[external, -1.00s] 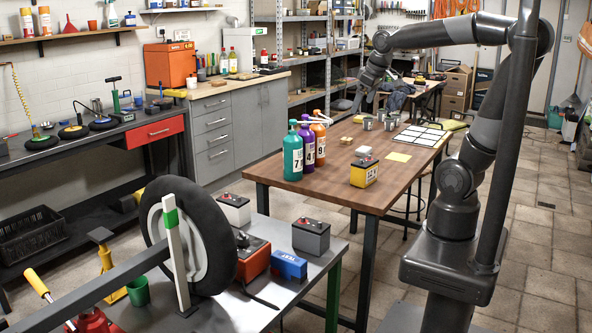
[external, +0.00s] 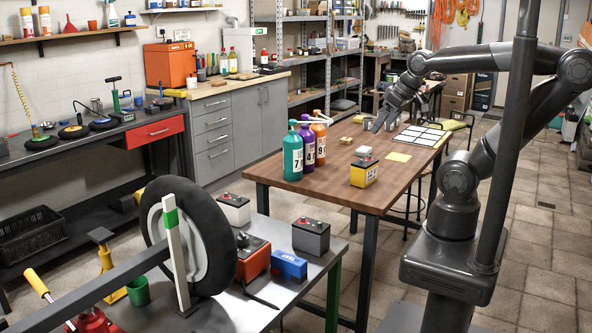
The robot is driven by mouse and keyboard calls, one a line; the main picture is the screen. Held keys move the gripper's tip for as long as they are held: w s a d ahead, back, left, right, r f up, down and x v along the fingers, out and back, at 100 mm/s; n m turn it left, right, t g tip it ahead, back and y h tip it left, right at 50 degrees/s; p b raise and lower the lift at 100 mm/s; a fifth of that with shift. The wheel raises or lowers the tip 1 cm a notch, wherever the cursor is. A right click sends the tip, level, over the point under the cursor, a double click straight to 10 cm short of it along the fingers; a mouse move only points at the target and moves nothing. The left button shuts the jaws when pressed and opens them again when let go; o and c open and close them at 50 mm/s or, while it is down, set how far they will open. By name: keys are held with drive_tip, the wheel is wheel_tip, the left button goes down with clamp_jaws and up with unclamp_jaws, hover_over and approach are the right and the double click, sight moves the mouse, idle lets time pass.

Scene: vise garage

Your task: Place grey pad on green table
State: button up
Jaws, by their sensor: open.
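I cannot clearly pick out a grey pad. A dark grey flat thing (external: 342,104) lies low by the metal shelves, but I cannot tell if it is the pad. The only table with green on it is the grey-topped table (external: 318,266) at the front, which has a green leg. My gripper (external: 382,126) is open, pointing down over the far part of the wooden table (external: 400,172), near the small metal cups. Nothing shows between its fingers.
The front table carries a wheel (external: 212,235), a grey battery (external: 311,236) and a blue box (external: 289,264). Floor is clear at right.

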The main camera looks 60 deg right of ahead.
drive_tip(key=w+d+f+m+y, duration=0.3)
drive_tip(key=w+d+m, duration=0.35)
drive_tip(key=w, duration=0.25)
drive_tip(key=w+d+f+m+y, duration=0.25)
drive_tip(key=w+d+m, duration=0.25)
drive_tip(key=w+m, duration=0.3)
drive_tip(key=m+t+h, duration=0.6)
drive_tip(key=m+t, duration=0.2)
drive_tip(key=m, duration=1.3)
approach(369, 150)
drive_tip(key=shift+d+y, duration=0.25)
drive_tip(key=shift+w+d+f, duration=0.1)
drive_tip(key=x, duration=1)
drive_tip(key=shift+w, duration=0.2)
